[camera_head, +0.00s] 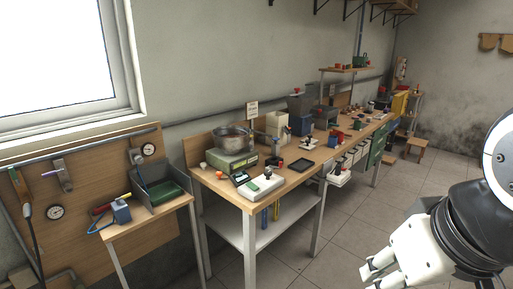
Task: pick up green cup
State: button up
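I cannot make out a clear green cup in the head view. Small green items show: a green object (360,61) on the raised shelf at the back, and a green bin or panel (376,152) at the far bench's front. They are too small to tell as a cup. My gripper (370,272) is at the lower right, over the floor and apart from the benches. Nothing shows held in it. Its fingers are seen at an angle, so whether they are open or shut is unclear.
A smaller bench (150,221) with a green-lined tray (165,191) stands left. A stool (420,143) is far back. The tiled floor (335,225) between is clear.

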aim_at(357, 124)
jog(key=i+l+z, duration=0.15)
jog(key=z, duration=0.25)
jog(key=i+z, duration=0.35)
jog(key=i+j+z, duration=0.1)
jog(key=i+z, duration=0.3)
jog(key=i+u, duration=0.2)
jog(key=i, duration=0.3)
jog(key=i+l+u, duration=0.15)
jog(key=i, duration=0.35)
jog(key=i+l+u, duration=0.1)
jog(key=i+u, duration=0.25)
jog(key=i+l+u, duration=0.2)
jog(key=i+u, duration=0.2)
jog(key=i+l+z, duration=0.15)
jog(key=i+z, duration=0.3)
jog(key=i+l+z, duration=0.1)
jog(key=i+z, duration=0.35)
jog(key=i+j+z, duration=0.1)
jog(key=i+z, duration=0.2)
jog(key=z, duration=0.15)
